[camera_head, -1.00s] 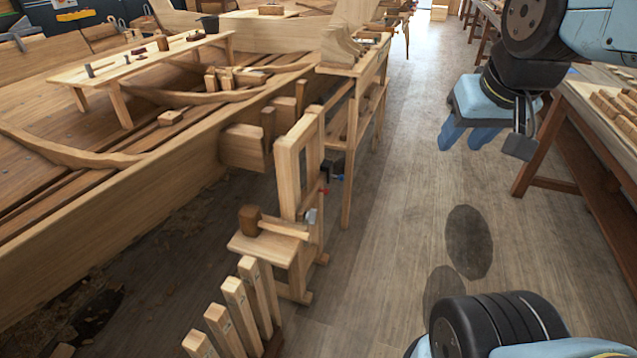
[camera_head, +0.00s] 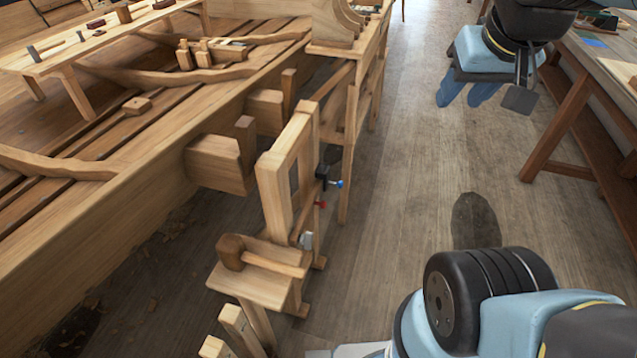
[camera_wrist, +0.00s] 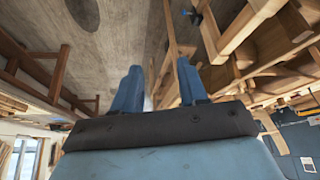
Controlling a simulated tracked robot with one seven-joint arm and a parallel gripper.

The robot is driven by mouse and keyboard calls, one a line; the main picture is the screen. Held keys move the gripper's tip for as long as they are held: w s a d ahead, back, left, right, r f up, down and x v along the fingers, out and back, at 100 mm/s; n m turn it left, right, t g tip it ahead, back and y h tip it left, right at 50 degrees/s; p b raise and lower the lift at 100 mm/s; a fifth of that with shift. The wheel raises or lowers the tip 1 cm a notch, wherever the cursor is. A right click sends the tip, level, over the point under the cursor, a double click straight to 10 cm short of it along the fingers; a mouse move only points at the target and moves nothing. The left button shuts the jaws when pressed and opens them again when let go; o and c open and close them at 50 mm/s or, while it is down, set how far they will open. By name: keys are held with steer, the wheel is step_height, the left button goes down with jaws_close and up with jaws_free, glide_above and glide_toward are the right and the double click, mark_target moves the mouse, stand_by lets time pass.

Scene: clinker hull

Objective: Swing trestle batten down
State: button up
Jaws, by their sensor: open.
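The wooden trestle (camera_head: 272,190) stands upright beside the hull, left of centre in the head view, with a tall slotted frame above a low shelf. I cannot clearly tell which strip of it is the batten. A blue-handled clamp (camera_head: 337,183) and a red handle (camera_head: 320,204) show at its right side. A mallet (camera_head: 265,261) lies on the shelf. My gripper (camera_head: 468,98) is open and empty, well to the right of the trestle, over the aisle. Its two blue fingers are apart in the wrist view (camera_wrist: 160,68), where wooden framing shows beyond them.
The planked hull (camera_head: 110,205) fills the left, with a bench (camera_head: 90,50) of tools in it. Timber blocks (camera_head: 215,165) jut from the hull near the trestle. Wooden posts (camera_head: 238,325) stand in front. A workbench (camera_head: 560,120) is at right. The aisle floor (camera_head: 410,170) is clear.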

steer(key=shift+w+d, duration=0.15)
steer(key=shift+w, duration=0.1)
